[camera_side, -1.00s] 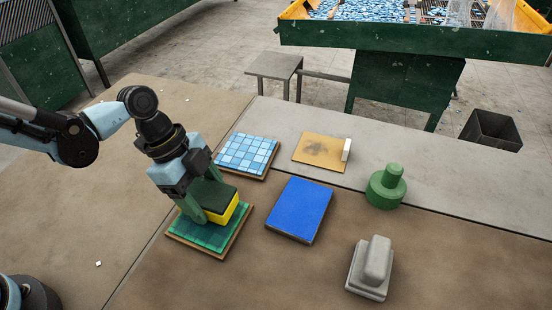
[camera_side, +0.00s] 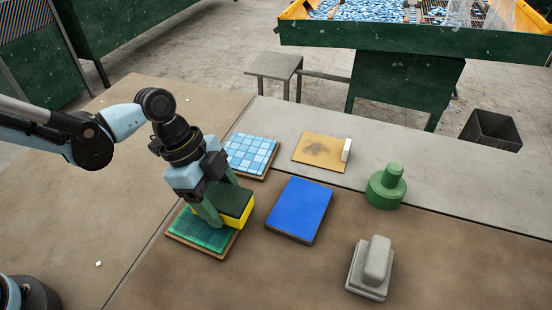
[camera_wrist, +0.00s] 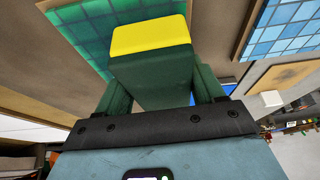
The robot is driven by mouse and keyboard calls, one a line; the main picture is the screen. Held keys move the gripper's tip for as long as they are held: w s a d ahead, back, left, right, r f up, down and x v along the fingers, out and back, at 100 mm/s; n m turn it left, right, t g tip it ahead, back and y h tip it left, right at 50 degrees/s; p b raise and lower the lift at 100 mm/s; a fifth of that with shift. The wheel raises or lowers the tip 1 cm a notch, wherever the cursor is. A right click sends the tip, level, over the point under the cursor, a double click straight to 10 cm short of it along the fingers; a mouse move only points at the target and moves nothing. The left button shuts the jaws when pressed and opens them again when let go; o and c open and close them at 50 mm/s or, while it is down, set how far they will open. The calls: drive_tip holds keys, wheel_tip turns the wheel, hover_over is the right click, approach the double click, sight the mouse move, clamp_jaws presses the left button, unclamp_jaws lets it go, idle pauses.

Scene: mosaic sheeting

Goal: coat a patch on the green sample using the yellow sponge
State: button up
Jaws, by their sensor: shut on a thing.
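The green sample (camera_side: 195,233) is a square of green tiles on a wood-edged board, on the near left of the table. My gripper (camera_side: 222,198) is shut on the yellow sponge (camera_side: 240,220), a block with a dark green upper part and a yellow face. The sponge is at the right part of the green sample and hides some of it. I cannot tell whether it touches the tiles. In the wrist view, the sponge (camera_wrist: 151,38) sits between both fingers, with the green sample (camera_wrist: 84,32) behind it.
A blue-tiled sample (camera_side: 250,154) lies just behind. A blue slab (camera_side: 300,209) lies to the right, with a tan board (camera_side: 320,150) beyond it. A green knobbed tool (camera_side: 387,188) and a grey block tool (camera_side: 371,268) stand farther right.

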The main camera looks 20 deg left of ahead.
sight(208, 248)
drive_tip(key=shift+s+a, duration=0.2)
drive_tip(key=shift+s, duration=3.65)
drive_tip(key=shift+w+d, duration=0.15)
drive_tip(key=shift+w, duration=2.5)
drive_tip(key=shift+w+d, duration=0.1)
drive_tip(key=shift+w, duration=2.55)
drive_tip(key=shift+r, duration=4.05)
